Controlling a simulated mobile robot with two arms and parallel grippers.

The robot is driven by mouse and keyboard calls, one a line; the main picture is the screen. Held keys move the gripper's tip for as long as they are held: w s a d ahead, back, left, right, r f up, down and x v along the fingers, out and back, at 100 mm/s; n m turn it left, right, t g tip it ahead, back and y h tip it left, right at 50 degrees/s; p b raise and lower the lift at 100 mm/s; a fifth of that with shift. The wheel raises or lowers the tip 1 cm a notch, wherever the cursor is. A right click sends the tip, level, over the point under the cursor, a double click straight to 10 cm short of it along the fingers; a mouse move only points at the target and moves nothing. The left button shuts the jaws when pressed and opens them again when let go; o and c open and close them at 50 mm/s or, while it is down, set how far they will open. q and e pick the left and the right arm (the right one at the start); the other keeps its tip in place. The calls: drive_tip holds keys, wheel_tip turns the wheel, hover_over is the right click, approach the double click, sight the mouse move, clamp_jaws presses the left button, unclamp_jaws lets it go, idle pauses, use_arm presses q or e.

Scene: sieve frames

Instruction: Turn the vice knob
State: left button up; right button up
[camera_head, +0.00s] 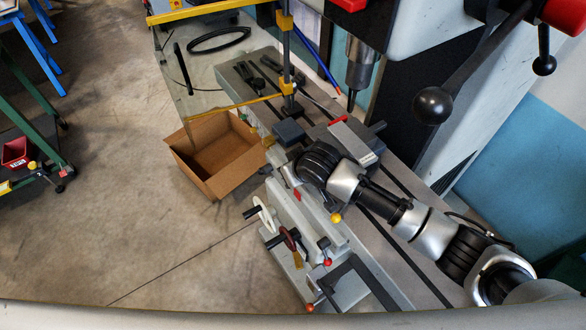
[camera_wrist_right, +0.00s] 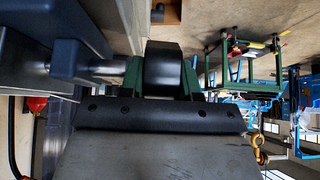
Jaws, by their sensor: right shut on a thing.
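The vice knob (camera_wrist_right: 163,66) is a dark, rounded cylinder in the right wrist view. A silver shaft (camera_wrist_right: 108,70) joins it to the blue vice body (camera_wrist_right: 72,38) on its left. My right gripper (camera_wrist_right: 163,88) has a green finger on each side of the knob and is shut on it. In the head view my right arm reaches in from the right, its dark wrist (camera_head: 320,165) over the machine table beside the blue-grey vice (camera_head: 288,132). There the knob and my fingertips are hidden. My left gripper is not in view.
The machine table (camera_head: 395,265) has handwheels (camera_head: 262,214) and levers along its near side. A drill head (camera_head: 360,65) and a black-knobbed lever (camera_head: 433,105) hang above. An open cardboard box (camera_head: 205,133) stands left of the table.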

drive_tip(key=o, duration=0.9)
drive_tip(key=b+v, duration=0.1)
drive_tip(key=v, duration=1)
drive_tip(key=shift+b, duration=0.3)
